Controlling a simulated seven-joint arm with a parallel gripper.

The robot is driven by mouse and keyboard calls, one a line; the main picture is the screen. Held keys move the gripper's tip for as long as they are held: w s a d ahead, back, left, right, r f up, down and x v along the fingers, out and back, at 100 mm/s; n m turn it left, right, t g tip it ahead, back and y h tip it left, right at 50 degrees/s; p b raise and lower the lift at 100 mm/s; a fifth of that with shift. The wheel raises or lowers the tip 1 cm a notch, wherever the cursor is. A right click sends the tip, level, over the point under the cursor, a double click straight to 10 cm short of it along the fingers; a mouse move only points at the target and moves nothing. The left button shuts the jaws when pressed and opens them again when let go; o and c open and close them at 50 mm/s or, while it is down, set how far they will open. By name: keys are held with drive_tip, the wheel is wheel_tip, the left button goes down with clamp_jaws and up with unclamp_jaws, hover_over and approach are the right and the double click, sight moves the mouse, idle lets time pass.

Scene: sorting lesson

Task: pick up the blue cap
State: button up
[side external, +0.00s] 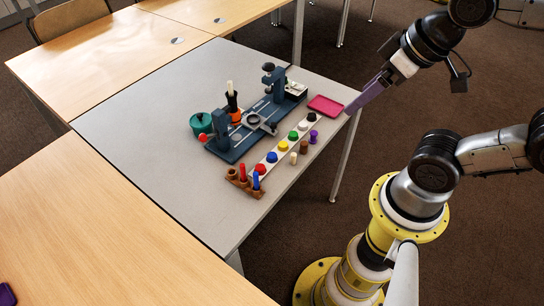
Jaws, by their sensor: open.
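The blue cap (271,157) sits on a white strip (277,152) in a row of coloured caps. It is between a red cap (260,168) and a yellow cap (283,146). My gripper (353,108), with purple fingers, is in the air by the table's right edge, near the pink tray. It is open and apart from the blue cap, well up and to the right of it in the picture. The gap between the fingers is hard to make out from this side. Nothing hides the blue cap.
A brown holder (240,185) with red and blue pegs stands at the strip's near end. Small pegs (304,147) stand right of the strip. A blue-grey fixture (232,154) and a teal pot (197,125) stand left. A pink tray (325,105) lies behind. The front-left tabletop (160,150) is clear.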

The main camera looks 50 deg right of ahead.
drive_tip(key=shift+c, duration=0.4)
